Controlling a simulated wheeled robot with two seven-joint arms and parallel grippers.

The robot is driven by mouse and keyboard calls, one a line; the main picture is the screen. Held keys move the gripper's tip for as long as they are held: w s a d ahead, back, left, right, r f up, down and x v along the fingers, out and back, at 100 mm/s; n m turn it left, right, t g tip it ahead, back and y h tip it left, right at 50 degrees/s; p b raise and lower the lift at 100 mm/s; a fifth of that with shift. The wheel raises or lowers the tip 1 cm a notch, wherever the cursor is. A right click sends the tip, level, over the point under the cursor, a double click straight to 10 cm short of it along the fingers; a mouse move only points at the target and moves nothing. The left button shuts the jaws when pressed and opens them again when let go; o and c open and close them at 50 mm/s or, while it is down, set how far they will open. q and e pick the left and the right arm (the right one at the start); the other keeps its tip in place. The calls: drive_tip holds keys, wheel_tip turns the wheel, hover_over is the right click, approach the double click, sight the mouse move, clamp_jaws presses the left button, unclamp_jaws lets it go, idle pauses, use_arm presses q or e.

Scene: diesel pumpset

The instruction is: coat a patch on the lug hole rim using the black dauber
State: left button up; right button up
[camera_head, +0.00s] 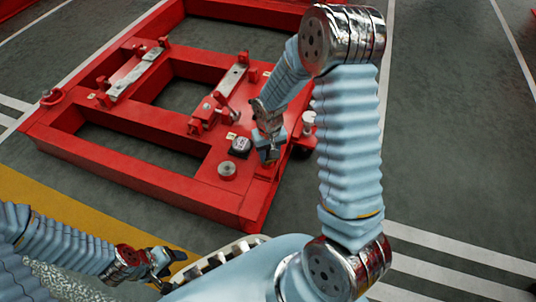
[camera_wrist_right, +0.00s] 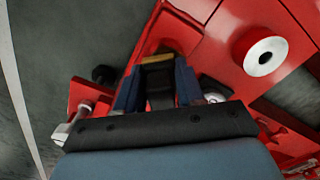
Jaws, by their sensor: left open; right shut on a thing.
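My right gripper (camera_head: 270,154) is over the near right part of the red pumpset frame (camera_head: 90,150). In the right wrist view its blue fingers (camera_wrist_right: 160,90) are shut on the black dauber (camera_wrist_right: 160,101), a dark body between them. A tan piece (camera_wrist_right: 157,58) shows at the fingertips; whether it touches the frame I cannot tell. A red lifting lug (camera_head: 51,97) with a hole stands at the frame's far left edge. The lug rim by my right gripper is not clearly visible. My left gripper (camera_head: 163,265) is open and empty at the lower left, away from the frame.
A black round pot with a pale top (camera_head: 240,147) and a grey ringed cylinder (camera_head: 227,170) stand on the frame close to my right gripper. A white-topped post (camera_head: 309,120) stands at the right edge. Grey floor with white lines lies clear to the right.

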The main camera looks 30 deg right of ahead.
drive_tip(key=shift+w+d, duration=0.1)
drive_tip(key=shift+d, duration=0.05)
drive_tip(key=shift+r+p, duration=0.45)
wheel_tip(320, 180, up, 7)
drive_tip(key=p, duration=0.5)
drive_tip(key=shift+r, duration=0.1)
drive_tip(key=shift+w, duration=0.1)
drive_tip(key=w+d, duration=0.7)
drive_tip(key=d, duration=0.2)
drive_tip(key=shift+w+p, duration=0.3)
drive_tip(key=shift+p, duration=0.15)
